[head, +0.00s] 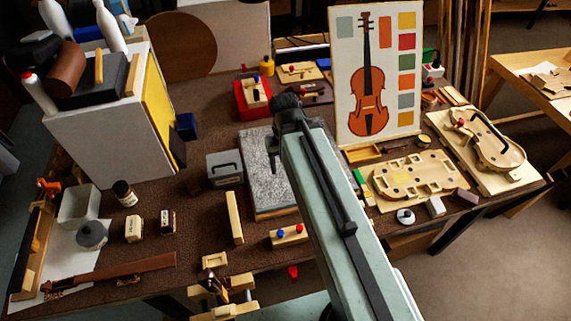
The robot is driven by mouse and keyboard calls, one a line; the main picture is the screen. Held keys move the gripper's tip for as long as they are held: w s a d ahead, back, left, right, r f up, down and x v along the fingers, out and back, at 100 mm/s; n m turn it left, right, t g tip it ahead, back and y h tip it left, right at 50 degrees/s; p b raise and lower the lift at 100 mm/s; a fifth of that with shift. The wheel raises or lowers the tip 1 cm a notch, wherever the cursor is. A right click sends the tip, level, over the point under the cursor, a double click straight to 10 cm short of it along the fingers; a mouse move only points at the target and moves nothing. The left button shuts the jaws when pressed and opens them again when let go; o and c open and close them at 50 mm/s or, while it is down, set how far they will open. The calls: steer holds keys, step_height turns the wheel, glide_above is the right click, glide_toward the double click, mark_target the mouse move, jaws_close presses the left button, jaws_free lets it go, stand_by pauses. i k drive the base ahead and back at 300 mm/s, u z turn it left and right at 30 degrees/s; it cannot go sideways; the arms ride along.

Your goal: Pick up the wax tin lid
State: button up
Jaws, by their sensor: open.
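My arm reaches up from the bottom of the head view, and my gripper (287,104) is the dark end above the grey stone slab. It is seen from behind, its fingertips are hard to make out, and nothing shows held in it. A small round pale grey disc (405,216), perhaps the wax tin lid, lies near the bench's front edge at right, well away from my gripper. Neither is clear enough to name surely.
The grey slab (262,185) lies under my arm. A violin body mould (415,175) and a violin in a cradle (490,145) fill the right side. A white block (436,206) stands beside the disc. The tall violin board (378,75) rises behind.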

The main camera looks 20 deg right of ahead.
mark_target(405, 217)
steer(key=z, duration=1.45)
